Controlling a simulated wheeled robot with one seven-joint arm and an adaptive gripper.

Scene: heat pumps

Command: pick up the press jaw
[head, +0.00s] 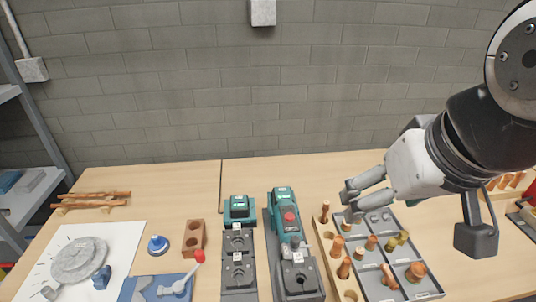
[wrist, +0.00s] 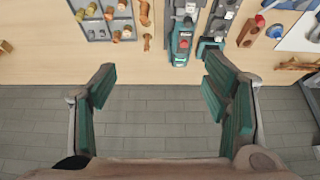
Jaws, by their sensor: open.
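Dark grey blocks that look like press jaws sit in a narrow grey holder (head: 238,295): one nearer the back (head: 238,241) and one in front of it (head: 238,274), both behind white-marked tops. A teal press tool (head: 287,210) with a red button lies just to their right, with a similar dark block (head: 299,277) at its front end. In the wrist view the tool (wrist: 181,42) shows at the top centre. My gripper (head: 362,190) is open and empty above the back of the fittings tray, right of the tool; its padded fingers (wrist: 160,88) are wide apart.
A grey tray (head: 412,228) of copper and brass fittings stands right of the tool. A brick wall (head: 200,80) stands behind. The back-left table is mostly clear.

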